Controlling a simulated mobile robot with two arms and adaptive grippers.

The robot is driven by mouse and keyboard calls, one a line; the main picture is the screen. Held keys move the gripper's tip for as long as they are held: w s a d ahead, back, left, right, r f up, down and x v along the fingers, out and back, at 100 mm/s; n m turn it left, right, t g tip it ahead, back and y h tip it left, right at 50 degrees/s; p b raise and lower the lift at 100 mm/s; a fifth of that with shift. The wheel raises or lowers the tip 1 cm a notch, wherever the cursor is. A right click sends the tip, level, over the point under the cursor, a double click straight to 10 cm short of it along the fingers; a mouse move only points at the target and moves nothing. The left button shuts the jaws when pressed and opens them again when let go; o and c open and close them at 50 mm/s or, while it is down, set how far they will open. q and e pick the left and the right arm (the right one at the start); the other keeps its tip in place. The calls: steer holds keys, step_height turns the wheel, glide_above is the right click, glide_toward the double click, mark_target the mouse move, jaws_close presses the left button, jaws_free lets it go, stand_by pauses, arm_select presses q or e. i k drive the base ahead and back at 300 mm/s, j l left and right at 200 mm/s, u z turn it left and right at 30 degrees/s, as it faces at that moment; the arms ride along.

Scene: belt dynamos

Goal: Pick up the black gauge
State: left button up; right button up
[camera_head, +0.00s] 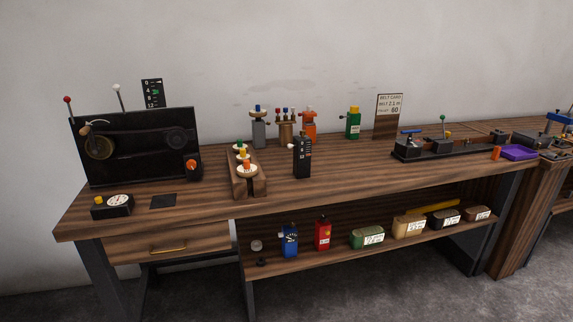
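The black gauge (303,163) appears to be the upright, narrow black block with light markings on its face. It stands on the wooden workbench (351,172), near the middle, just right of a wooden rack (258,185). A low black box with a round white dial (117,200) lies at the bench's left front. Neither of my grippers shows in the head view, and nothing is seen touching the black gauge.
A black panel machine (140,145) is at left, a black clamp fixture (440,150) at right. Bench front right of the gauge is clear.

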mark_target(302, 149)
steer(key=i, duration=1.25)
steer(key=i+l+u, duration=0.1)
steer(key=i+l, duration=0.05)
steer(key=l, duration=0.05)
